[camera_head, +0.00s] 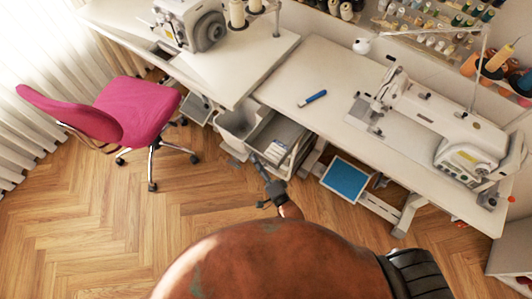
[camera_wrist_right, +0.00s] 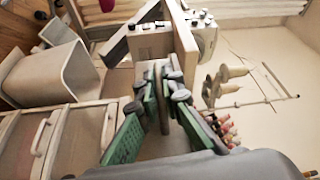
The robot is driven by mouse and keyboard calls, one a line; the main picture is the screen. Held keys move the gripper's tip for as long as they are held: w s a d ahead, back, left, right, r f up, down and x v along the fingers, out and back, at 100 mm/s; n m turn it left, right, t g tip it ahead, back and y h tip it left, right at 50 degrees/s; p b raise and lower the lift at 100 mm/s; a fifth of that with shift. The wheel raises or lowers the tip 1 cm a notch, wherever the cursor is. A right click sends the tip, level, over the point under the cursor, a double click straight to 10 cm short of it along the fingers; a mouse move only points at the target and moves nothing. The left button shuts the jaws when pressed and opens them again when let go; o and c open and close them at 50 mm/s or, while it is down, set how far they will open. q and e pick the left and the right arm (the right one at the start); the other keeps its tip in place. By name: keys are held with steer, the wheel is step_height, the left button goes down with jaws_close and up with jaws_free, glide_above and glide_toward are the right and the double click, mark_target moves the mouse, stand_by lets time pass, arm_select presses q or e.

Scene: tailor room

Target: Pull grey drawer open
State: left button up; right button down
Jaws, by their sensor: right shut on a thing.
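The grey drawer (camera_head: 287,132) sticks out from under the right-hand table in the head view, partly open, with white items inside. My right gripper (camera_head: 256,160) is at its front left edge. In the wrist view the right gripper (camera_wrist_right: 163,85), with green-backed fingers, is closed around a thin grey piece between its tips. This looks like part of the drawer's front, but the fingers hide the exact contact. My left gripper is not in view.
A grey bin (camera_head: 236,125) stands left of the drawer. A blue-topped pedal (camera_head: 345,179) is right of it, beside white table legs. A pink chair (camera_head: 130,105) stands at the left. The wooden floor (camera_head: 195,215) in front is clear.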

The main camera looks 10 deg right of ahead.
steer(key=shift+s+a, duration=0.15)
steer(key=shift+s, duration=0.05)
steer(key=shift+f, duration=0.1)
steer(key=c, duration=2.4)
jaws_free()
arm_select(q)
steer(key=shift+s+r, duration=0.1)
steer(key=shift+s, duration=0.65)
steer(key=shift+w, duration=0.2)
arm_select(e)
steer(key=v, duration=1.2)
